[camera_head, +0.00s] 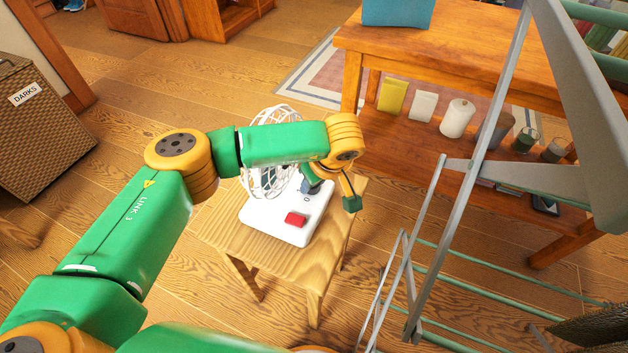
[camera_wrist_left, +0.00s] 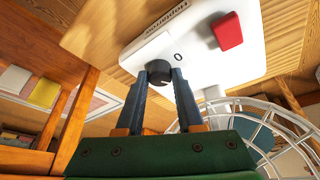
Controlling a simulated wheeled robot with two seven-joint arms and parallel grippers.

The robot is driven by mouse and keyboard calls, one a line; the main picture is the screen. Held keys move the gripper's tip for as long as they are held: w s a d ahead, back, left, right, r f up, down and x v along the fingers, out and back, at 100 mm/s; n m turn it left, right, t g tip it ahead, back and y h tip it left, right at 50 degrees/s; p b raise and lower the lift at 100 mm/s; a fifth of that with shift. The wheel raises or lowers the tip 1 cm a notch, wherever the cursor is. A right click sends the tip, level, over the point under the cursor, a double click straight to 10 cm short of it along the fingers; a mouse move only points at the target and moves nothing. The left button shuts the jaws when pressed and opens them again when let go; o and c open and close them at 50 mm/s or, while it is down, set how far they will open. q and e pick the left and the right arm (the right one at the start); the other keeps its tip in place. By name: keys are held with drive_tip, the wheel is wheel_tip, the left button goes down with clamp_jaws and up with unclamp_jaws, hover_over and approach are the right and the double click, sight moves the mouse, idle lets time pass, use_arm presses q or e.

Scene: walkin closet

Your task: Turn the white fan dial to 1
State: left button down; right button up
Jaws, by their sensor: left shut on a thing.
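The white fan (camera_head: 285,216) stands on a small wooden stool (camera_head: 258,257). Its base has a red button (camera_head: 296,219), and its white wire cage (camera_head: 272,118) is partly hidden behind my left arm. In the left wrist view the dark round dial (camera_wrist_left: 158,70) sits on the white base (camera_wrist_left: 195,50), with a printed 0 beside it and the red button (camera_wrist_left: 227,30) farther right. My left gripper (camera_wrist_left: 159,78) has its two blue fingers closed around the dial. In the head view my left gripper (camera_head: 318,186) is over the base, and the dial is mostly hidden. My right gripper is not in view.
A wooden table (camera_head: 440,55) with a lower shelf of jars and boxes stands at the back right. A metal rack (camera_head: 470,165) fills the right side close to me. A wicker hamper (camera_head: 40,125) marked DARKS is at left.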

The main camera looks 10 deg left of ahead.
sight(320, 201)
use_arm(q)
drive_tip(key=c, duration=0.6)
unclamp_jaws()
drive_tip(key=shift+o, duration=0.3)
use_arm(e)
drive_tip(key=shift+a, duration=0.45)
use_arm(q)
drive_tip(key=v, duration=0.7)
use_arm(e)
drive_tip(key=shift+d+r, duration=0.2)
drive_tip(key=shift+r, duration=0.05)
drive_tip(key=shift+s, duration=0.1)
